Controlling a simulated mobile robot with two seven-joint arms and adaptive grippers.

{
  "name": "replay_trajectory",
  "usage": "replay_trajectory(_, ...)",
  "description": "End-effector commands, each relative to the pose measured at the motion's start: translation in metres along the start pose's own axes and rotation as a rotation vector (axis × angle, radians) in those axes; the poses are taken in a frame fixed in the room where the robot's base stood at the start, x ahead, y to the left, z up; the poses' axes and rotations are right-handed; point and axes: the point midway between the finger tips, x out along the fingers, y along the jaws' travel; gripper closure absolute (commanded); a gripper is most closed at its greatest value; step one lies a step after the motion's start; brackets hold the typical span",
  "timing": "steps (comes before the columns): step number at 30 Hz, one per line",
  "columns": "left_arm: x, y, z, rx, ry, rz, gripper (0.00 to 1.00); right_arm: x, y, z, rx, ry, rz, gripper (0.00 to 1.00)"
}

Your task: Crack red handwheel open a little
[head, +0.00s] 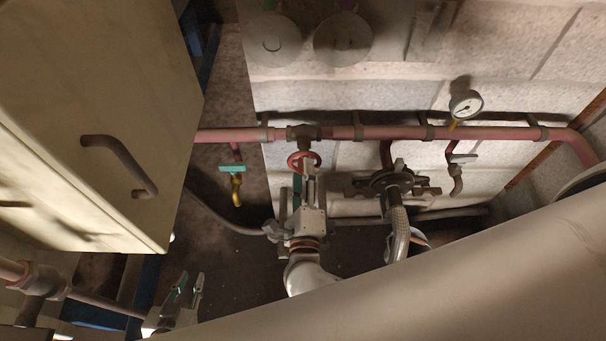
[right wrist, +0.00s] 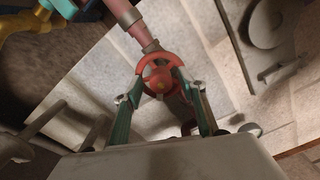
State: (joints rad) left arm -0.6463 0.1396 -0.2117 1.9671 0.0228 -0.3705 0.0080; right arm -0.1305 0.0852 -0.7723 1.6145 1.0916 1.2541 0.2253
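The red handwheel (head: 304,158) sits below the pink pipe in the head view, at the middle. It is a ring with a hub and also shows in the right wrist view (right wrist: 159,62). My right gripper (head: 305,172) reaches up to it from below. In the right wrist view its green-padded fingers (right wrist: 159,78) lie on either side of the wheel, tips against the rim, and seem closed on it. The fingers hide part of the lower wheel. My left gripper (head: 188,284) is at the lower left, fingers apart and empty, away from the wheel.
The pink pipe (head: 390,132) runs along the block wall with a pressure gauge (head: 466,104). A green-handled tap (head: 233,169) hangs left of the wheel. A dark flanged valve (head: 388,184) with a braided hose is close on the right. A beige cabinet (head: 90,110) fills the left.

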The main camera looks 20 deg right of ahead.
Motion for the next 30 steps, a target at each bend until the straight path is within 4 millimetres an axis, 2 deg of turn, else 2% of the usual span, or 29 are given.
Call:
replay_trajectory(4, -0.001, 0.0, 0.001, 0.001, -0.001, -0.001, 0.79, -0.002, 0.0, 0.0, 0.0, 0.001, 0.0, 0.59)
replay_trajectory(7, -0.001, 0.0, 0.001, 0.001, -0.001, -0.001, 0.79, -0.011, 0.001, 0.0, 0.001, 0.001, 0.002, 0.59)
replay_trajectory(15, 0.0, 0.0, 0.0, 0.0, 0.0, 0.0, 0.79, -0.054, 0.001, -0.001, 0.001, 0.002, 0.003, 0.59)
replay_trajectory(19, 0.0, 0.0, 0.0, 0.0, 0.0, 0.0, 0.79, -0.068, 0.001, 0.0, 0.0, 0.001, 0.002, 0.59)
replay_trajectory(30, 0.0, 0.0, 0.0, 0.0, 0.0, 0.0, 0.79, -0.075, 0.0, 0.0, 0.0, 0.0, 0.0, 0.59)
